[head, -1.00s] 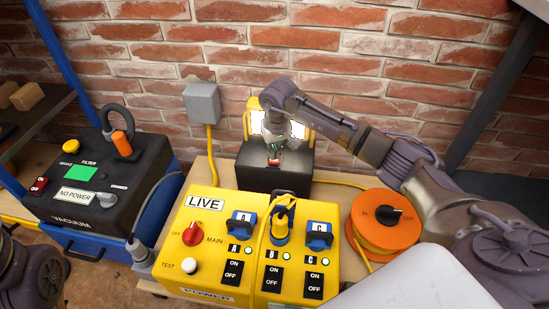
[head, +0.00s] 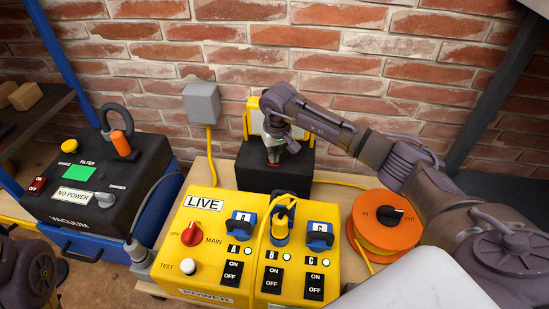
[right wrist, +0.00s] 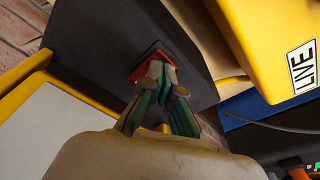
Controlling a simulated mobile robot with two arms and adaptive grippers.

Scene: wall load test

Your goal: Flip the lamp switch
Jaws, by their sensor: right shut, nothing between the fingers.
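The lamp (head: 256,121) has a yellow frame and a dull, unlit panel, and stands behind a black box (head: 300,170) near the brick wall. In the right wrist view the lamp panel (right wrist: 65,140) is plain grey. The red lamp switch (right wrist: 141,68) sits in the face of the black box, partly hidden by the fingers. My right gripper (right wrist: 158,72) is shut and empty, its fingertips at the red switch and seemingly touching it. In the head view the right gripper (head: 274,160) points down at the box top. My left gripper is out of view.
A yellow power box (head: 215,260) marked LIVE stands in front, with a red main knob (head: 192,234) and blue plugs. An orange cable reel (head: 385,220) is at right. A black vacuum unit (head: 95,190) is at left. A grey wall box (head: 202,103) hangs behind.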

